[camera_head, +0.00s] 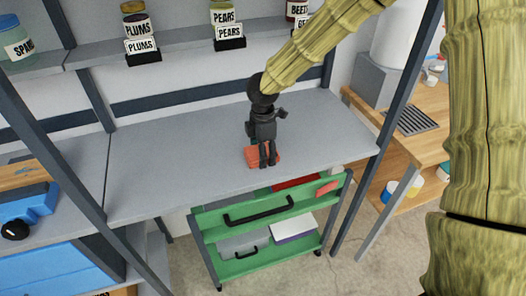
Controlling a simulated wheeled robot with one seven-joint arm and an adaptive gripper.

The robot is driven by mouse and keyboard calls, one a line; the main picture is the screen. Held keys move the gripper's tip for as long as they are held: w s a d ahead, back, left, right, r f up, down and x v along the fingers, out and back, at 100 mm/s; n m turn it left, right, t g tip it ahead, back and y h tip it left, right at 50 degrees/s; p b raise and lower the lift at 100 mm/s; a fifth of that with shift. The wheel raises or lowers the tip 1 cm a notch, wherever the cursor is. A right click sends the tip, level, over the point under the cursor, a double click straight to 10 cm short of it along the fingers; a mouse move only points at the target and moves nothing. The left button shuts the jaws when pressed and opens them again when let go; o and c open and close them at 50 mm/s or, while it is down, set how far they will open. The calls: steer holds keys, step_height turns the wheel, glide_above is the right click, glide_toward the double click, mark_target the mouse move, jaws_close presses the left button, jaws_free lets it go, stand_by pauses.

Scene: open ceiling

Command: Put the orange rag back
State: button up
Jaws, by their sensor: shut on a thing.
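The orange rag (252,156) is a small flat orange-red piece at my gripper's fingertips, just above or on the grey shelf (165,160). My gripper (264,157) is dark grey and points down over the shelf's front right part. It is shut on the rag, and its fingers hide part of the rag. I cannot tell whether the rag touches the shelf.
A green cart (204,217) with black handles stands below the shelf front, holding red and white items. An upper shelf carries labelled jars, such as plums (139,28) and pears (226,17). A blue tool (28,208) lies left. A wooden bench (425,145) is right.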

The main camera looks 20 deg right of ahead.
steer(key=o, duration=1)
steer(key=shift+f, duration=0.1)
steer(key=shift+c, duration=0.2)
step_height(320, 180, up, 12)
steer(key=b, duration=0.1)
